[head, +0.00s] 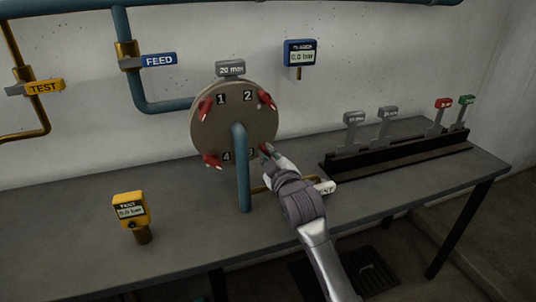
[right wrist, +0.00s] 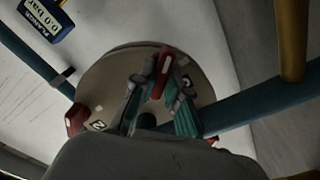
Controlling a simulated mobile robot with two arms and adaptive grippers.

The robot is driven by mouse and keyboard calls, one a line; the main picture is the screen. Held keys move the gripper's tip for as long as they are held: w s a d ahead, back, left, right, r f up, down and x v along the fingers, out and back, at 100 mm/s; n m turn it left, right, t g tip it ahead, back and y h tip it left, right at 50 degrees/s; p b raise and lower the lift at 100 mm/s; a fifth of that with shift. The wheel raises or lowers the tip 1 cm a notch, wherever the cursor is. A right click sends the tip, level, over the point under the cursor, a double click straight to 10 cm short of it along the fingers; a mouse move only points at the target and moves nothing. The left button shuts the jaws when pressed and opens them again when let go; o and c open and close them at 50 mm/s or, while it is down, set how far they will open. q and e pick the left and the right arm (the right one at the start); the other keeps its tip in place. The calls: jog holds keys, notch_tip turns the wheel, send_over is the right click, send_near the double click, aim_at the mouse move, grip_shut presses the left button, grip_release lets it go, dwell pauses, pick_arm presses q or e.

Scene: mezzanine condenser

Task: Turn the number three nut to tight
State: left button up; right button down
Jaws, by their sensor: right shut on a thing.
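A round grey-brown flange (head: 222,128) stands upright on the bench, with red nuts beside painted numbers 1, 2, 3 and 4. The number three nut (head: 264,149) is at the lower right, partly hidden by my right gripper (head: 270,154). In the right wrist view the two fingers (right wrist: 160,98) are closed around a red nut (right wrist: 163,66) on the flange (right wrist: 110,75). Another red nut (right wrist: 75,118) shows at the left there, near the number 2. My left gripper is not in view.
A teal pipe (head: 243,180) rises in front of the flange. A dark rack (head: 400,150) with several tagged tools stands to the right. A yellow test gauge (head: 130,210) is at the front left. A blue gauge (head: 300,53) is on the wall. The bench's left part is mostly clear.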

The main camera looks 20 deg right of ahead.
jog(key=m+p, duration=0.3)
jog(key=shift+r, duration=0.15)
jog(key=shift+d+m+p, duration=0.2)
jog(key=shift+m+p, duration=3.65)
jog(key=shift+m, duration=1.85)
jog(key=shift+f, duration=0.2)
jog(key=c, duration=1.2)
grip_release()
